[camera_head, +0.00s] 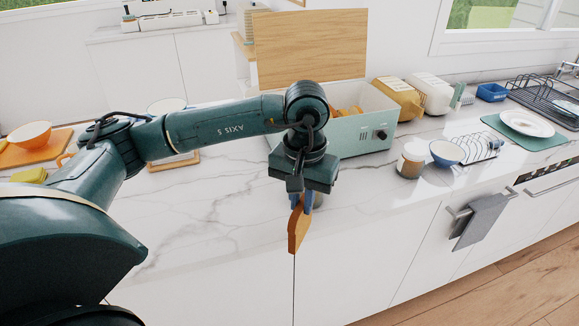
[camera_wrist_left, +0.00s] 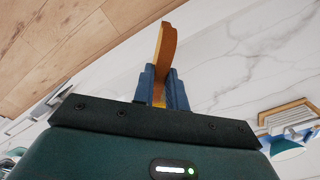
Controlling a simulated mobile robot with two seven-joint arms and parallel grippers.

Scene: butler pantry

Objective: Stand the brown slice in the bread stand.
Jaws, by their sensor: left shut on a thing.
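My left gripper (camera_head: 302,198) is shut on the brown slice (camera_head: 298,230), which hangs below the fingers by the front edge of the counter. In the left wrist view, the slice (camera_wrist_left: 166,48) stands out between the blue fingers (camera_wrist_left: 164,88). The bread stand looks to be the wire rack (camera_head: 482,148) on the counter at the right, beside a blue and white bowl (camera_head: 446,153). It stands well to the right of my left gripper. I cannot make out any slice in it. My right gripper is not in view.
A green toaster-like box (camera_head: 358,140) stands behind my left gripper, with a wooden board behind it. A jar (camera_head: 411,160) stands left of the bowl. A plate (camera_head: 527,123) lies on a green mat at the right. Bare marble (camera_head: 215,215) lies around the gripper.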

